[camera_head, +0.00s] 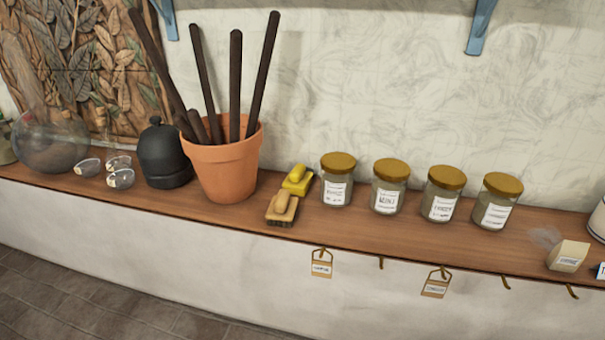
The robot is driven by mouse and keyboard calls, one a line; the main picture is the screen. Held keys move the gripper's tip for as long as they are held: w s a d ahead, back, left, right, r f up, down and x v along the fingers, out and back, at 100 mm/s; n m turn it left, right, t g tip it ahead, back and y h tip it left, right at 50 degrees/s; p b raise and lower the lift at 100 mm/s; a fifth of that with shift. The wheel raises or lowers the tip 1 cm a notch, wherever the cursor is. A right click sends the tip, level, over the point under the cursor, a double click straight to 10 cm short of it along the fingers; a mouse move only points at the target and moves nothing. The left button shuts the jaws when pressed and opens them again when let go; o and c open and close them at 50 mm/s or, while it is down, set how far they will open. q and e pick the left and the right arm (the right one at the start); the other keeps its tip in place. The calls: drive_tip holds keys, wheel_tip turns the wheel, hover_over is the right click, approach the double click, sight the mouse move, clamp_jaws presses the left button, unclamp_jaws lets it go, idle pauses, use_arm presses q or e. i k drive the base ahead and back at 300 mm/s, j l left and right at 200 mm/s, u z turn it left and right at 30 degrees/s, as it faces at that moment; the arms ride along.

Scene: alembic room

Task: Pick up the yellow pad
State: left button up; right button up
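The yellow pad (298,180) is a small bright yellow block with a raised grip on top. It lies on the wooden shelf between the terracotta pot and the leftmost jar. A wooden brush (282,208) with a tan handle lies just in front of it, towards the shelf's front edge, very close to or touching it. Neither of my grippers shows in the head view.
A terracotta pot (222,165) with dark sticks stands left of the pad. Several gold-lidded jars, the nearest one (337,181), stand to its right. A black bottle (165,157) and glassware are farther left. Tags hang below the shelf edge (360,241).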

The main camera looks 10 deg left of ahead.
sight(299, 180)
drive_tip(key=z, duration=3.9)
drive_tip(key=u, duration=4.05)
drive_tip(key=i+l+u, duration=0.2)
drive_tip(key=i+l, duration=0.15)
drive_tip(key=l, duration=0.25)
drive_tip(key=i+l+u, duration=0.15)
drive_tip(key=l, duration=0.2)
